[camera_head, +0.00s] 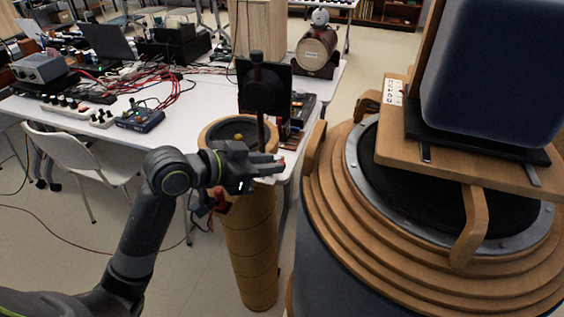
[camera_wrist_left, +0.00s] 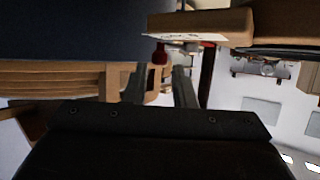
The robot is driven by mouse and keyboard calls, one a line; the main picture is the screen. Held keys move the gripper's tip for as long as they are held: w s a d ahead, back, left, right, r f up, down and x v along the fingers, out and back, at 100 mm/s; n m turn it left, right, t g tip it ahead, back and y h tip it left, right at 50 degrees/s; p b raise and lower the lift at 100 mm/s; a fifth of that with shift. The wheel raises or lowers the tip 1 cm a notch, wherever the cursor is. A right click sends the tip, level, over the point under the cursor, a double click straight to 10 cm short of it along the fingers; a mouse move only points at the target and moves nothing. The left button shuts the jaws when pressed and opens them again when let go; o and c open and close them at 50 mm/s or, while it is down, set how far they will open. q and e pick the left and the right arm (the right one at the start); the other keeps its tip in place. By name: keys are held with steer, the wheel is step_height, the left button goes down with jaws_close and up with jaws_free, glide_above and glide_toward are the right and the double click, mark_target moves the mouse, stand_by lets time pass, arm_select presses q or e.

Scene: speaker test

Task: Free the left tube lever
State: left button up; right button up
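The left tube (camera_head: 250,245) is a tall, banded wooden cylinder standing on the floor beside the white table. A dark upright bar with a round black head (camera_head: 262,90) rises at its open top. A small red part (camera_head: 221,201) shows at the tube's left side, below my gripper; I cannot tell if it is the lever. My left gripper (camera_head: 280,166) reaches across the front of the tube near its top, fingers pointing right. In the left wrist view its fingers (camera_wrist_left: 160,72) are apart with nothing clearly between them. My right gripper is out of view.
A large round stepped wooden housing (camera_head: 335,215) stands close on the right, with a wooden board (camera_head: 465,170) and a dark blue box (camera_head: 495,65) above it. The white table (camera_head: 175,130) behind holds electronics and red cables. A white chair (camera_head: 75,155) stands at the left.

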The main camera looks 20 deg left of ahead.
arm_select(q)
steer(key=shift+x, duration=2.05)
jaws_close()
steer(key=shift+s+a+f+m+g+h, duration=0.15)
steer(key=shift+a+m+g+h, duration=0.1)
steer(key=shift+m+g+h, duration=0.25)
steer(key=shift+s+a+m+g+h+b, duration=0.1)
steer(key=shift+m+g+h+b, duration=0.1)
steer(key=shift+m+g+h, duration=0.25)
steer(key=shift+s+a+m+g+h+b, duration=0.1)
steer(key=shift+m+g+h+b, duration=0.15)
steer(key=shift+m+g, duration=0.35)
